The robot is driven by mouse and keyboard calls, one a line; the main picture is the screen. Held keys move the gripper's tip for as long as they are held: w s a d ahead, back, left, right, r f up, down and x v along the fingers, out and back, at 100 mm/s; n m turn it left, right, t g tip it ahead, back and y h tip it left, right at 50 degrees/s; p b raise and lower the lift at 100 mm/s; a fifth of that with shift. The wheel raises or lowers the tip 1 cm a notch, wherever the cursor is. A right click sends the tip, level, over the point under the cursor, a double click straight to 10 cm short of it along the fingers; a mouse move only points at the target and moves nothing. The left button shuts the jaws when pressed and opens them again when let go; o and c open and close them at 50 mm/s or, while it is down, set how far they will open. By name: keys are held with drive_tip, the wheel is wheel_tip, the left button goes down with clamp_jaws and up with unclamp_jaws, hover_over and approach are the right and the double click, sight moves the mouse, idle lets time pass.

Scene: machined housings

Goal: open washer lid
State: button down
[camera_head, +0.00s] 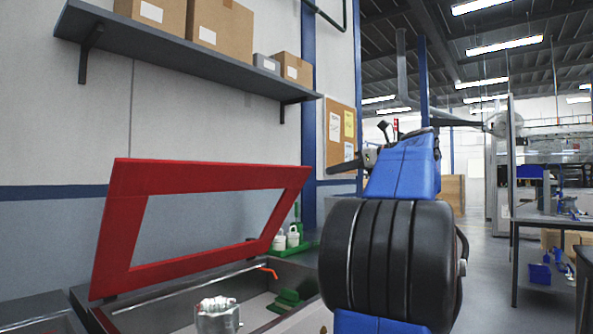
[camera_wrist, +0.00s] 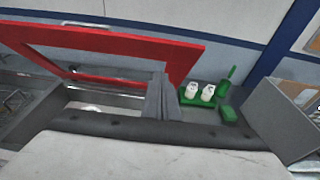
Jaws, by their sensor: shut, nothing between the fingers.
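The washer lid (camera_head: 200,178) is a red frame with a large opening. It stands raised and tilted over the washer tub (camera_head: 150,310), whose inside shows. The lid also crosses the upper left of the wrist view (camera_wrist: 110,38). My gripper (camera_head: 335,168) points left, near the lid's upper right corner in the head view. In the wrist view its grey fingers (camera_wrist: 160,80) are together with nothing between them, in front of the lid's right part. I cannot tell whether they touch the lid.
A silvery machined housing (camera_head: 217,318) stands at the tub's front. A green tray (camera_wrist: 200,100) with white bottles is beyond the tub's right end. A grey shelf (camera_head: 175,45) with boxes hangs above. A workbench (camera_head: 550,218) stands right; open floor (camera_head: 485,270) lies between.

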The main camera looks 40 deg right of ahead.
approach(296, 170)
wheel_tip(296, 170, down, 4)
drive_tip(key=w+a, duration=0.1)
drive_tip(key=w, duration=0.2)
drive_tip(key=shift+w+a+r+h, duration=0.1)
drive_tip(key=shift+w+r+h, duration=0.05)
drive_tip(key=shift+w+r, duration=0.45)
drive_tip(key=shift+w+a+r+h, duration=0.15)
drive_tip(key=shift+w+r, duration=0.4)
drive_tip(key=shift+r, duration=0.05)
drive_tip(key=shift+w+r, duration=0.2)
drive_tip(key=shift+w, duration=0.1)
drive_tip(key=w+a+r, duration=0.1)
drive_tip(key=w+r, duration=0.2)
drive_tip(key=w, duration=0.4)
drive_tip(key=w+a+r, duration=0.1)
drive_tip(key=w+r, duration=0.3)
drive_tip(key=w, duration=0.3)
drive_tip(key=shift+r, duration=0.35)
